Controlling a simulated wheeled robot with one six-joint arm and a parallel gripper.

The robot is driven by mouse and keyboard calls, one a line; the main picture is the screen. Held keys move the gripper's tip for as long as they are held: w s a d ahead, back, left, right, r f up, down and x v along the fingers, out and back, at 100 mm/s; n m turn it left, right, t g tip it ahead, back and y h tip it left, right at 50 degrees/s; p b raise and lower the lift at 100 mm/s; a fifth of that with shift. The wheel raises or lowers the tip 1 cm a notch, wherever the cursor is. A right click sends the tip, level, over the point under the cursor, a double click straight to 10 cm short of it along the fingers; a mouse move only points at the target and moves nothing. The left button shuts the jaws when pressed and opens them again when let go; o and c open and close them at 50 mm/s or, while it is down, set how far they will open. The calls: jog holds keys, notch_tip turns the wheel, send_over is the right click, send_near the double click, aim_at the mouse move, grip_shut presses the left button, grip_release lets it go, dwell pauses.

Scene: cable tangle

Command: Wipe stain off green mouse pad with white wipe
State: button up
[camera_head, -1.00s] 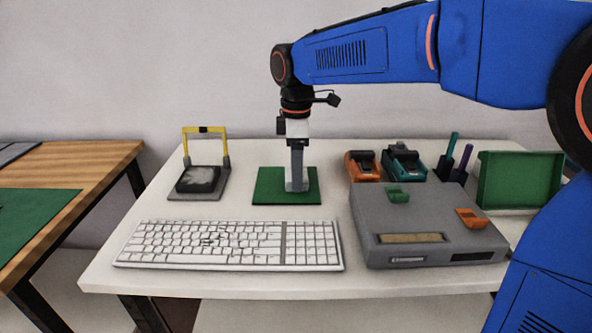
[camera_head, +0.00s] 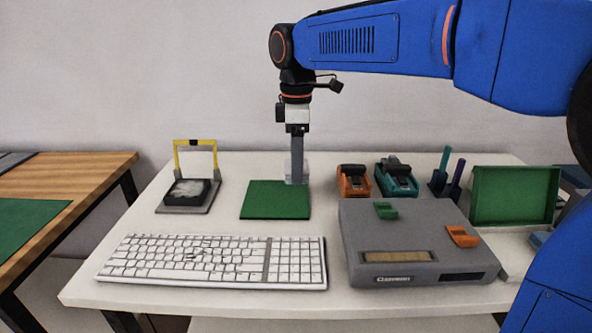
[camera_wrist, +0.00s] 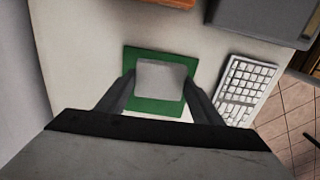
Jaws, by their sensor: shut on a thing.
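The green mouse pad (camera_head: 265,206) lies flat on the white table behind the keyboard. My gripper (camera_head: 296,180) points straight down at the pad's far right corner in the head view. It is shut on the white wipe (camera_wrist: 160,80), a pale square between the fingers in the wrist view. In that view the mouse pad (camera_wrist: 150,105) shows around the wipe, which appears raised above it. The wipe looks pale and faint behind the fingers in the head view. I see no stain on the visible green; the wipe hides the pad's middle in the wrist view.
A white keyboard (camera_head: 215,262) lies in front of the pad. A grey box (camera_head: 415,235) stands at right, with orange (camera_head: 353,181) and teal (camera_head: 396,178) devices behind it. A yellow-framed stand (camera_head: 190,192) is at left. A green tray (camera_head: 515,197) is at far right.

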jog(key=shift+r, duration=0.95)
